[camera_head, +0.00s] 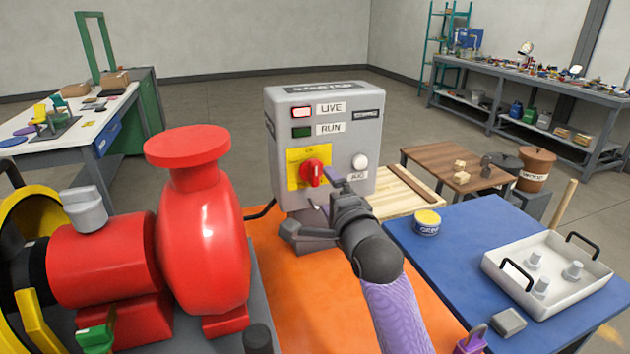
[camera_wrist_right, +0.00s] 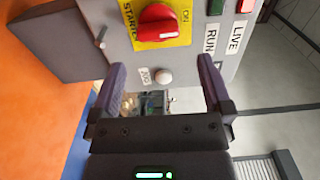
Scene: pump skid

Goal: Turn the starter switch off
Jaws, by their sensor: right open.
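The starter box (camera_head: 355,105) is a grey upright box at the middle of the head view. Its switch is a red rotary knob (camera_head: 314,173) on a yellow plate (camera_head: 294,168); the knob's handle stands roughly upright, in line with the ON mark above it. The knob also shows at the top of the right wrist view (camera_wrist_right: 157,22). My right gripper (camera_head: 328,195) is open and empty, close in front of the box and just below the knob. Its two fingers (camera_wrist_right: 163,82) are spread, apart from the knob. My left gripper is not in view.
The LIVE lamp (camera_head: 301,112) glows red; the RUN lamp (camera_head: 301,132) is dark green. A white JOG button (camera_head: 360,162) sits right of the knob. A red pump (camera_head: 200,235) stands left. A blue table (camera_head: 455,270) with a white tray (camera_head: 500,265) is at right.

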